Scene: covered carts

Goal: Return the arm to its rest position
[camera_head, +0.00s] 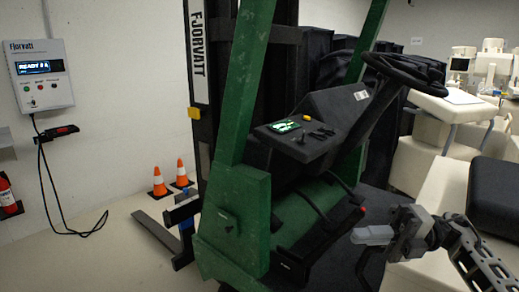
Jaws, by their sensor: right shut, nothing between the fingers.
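My right gripper (372,236) shows at the lower right of the head view, its arm coming in from the right edge. Its light grey fingers are together with nothing between them, and they point left. It is in the air in front of the green forklift (232,215), near the forklift's dark floor area. I cannot tell whether there is a gap to the pale box-shaped furniture behind the arm. My left gripper does not show.
The forklift has a steering wheel (403,72) and a dark console (300,138). A wall charger (40,75) with a hanging cable, orange cones (159,182) and a fire extinguisher (8,196) are at left. Pale furniture (432,210) crowds the right. Floor at lower left is mostly clear.

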